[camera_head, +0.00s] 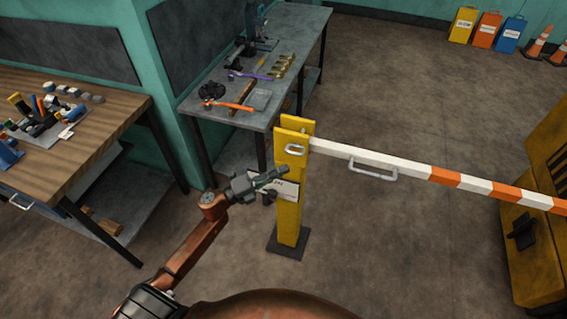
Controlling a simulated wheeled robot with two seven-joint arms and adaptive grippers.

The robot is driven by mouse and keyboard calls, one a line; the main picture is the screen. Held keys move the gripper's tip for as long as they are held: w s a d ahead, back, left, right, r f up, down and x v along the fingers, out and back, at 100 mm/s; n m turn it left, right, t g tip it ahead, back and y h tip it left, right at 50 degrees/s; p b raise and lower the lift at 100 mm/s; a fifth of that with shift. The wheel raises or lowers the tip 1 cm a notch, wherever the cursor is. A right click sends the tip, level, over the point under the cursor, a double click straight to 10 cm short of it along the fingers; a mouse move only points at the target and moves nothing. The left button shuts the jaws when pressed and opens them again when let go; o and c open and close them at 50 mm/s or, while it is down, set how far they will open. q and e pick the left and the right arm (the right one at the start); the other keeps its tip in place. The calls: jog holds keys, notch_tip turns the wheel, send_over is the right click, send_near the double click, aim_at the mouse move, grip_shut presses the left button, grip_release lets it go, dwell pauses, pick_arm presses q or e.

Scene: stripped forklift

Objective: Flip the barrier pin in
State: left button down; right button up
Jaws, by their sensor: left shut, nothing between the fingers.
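The barrier is a yellow upright post (289,205) with a white and orange striped arm (445,176) that lies level to the right. A small grey metal loop (295,150) sits on the post's upper face, by the arm's root; it looks like the barrier pin, but I cannot tell how far it is in. A grey handle (373,171) hangs on the arm. My left gripper (284,173) is shut and empty, just in front of the post and below the loop. It partly covers a white label (286,190). My right gripper is not in view.
A grey workbench (300,40) with tools stands behind the post. A wooden table (95,150) with tools is at the left. Yellow machinery (530,245) stands at the right. Bins (486,30) and cones (538,42) are far back. The floor beyond the arm is clear.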

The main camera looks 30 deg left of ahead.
pick_arm(q)
jog(key=v, duration=0.9)
jog(key=shift+a, duration=0.3)
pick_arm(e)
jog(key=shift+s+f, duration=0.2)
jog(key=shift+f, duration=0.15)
pick_arm(q)
jog(key=shift+s, duration=0.1)
jog(key=shift+f, duration=0.15)
